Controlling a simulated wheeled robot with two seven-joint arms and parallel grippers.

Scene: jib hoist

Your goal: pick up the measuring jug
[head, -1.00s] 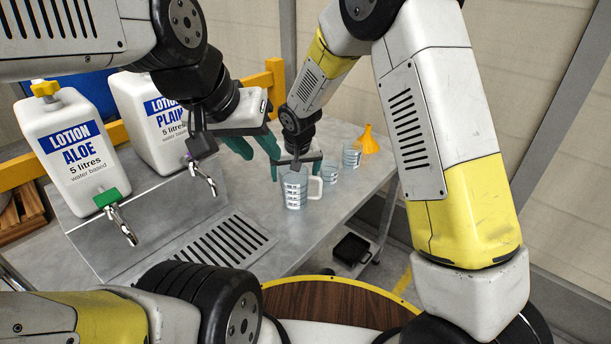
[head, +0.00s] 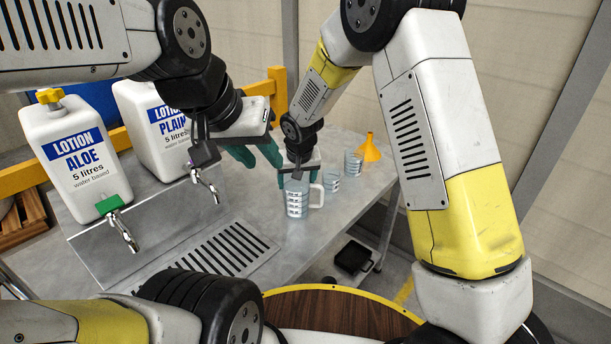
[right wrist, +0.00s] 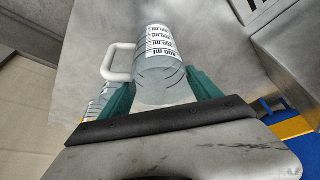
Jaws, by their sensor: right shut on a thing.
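The measuring jug (head: 297,203) is a clear cup with white marked bands and a white handle on its right in the head view. It appears upright on the grey table. My right gripper (head: 298,183) is over its top, with green fingers shut on its sides. The right wrist view shows the jug (right wrist: 160,65) between the two fingers (right wrist: 160,95), its handle to the left. My left gripper (head: 254,157) is higher, left of the jug, with its green fingers apart and nothing visible between them.
Two smaller marked cups (head: 331,179) (head: 353,165) and an orange funnel (head: 370,149) stand behind and right of the jug. A lotion aloe bottle (head: 75,185) and a lotion plain bottle (head: 140,130), with taps, stand left. A slotted drain grate (head: 225,250) lies before them.

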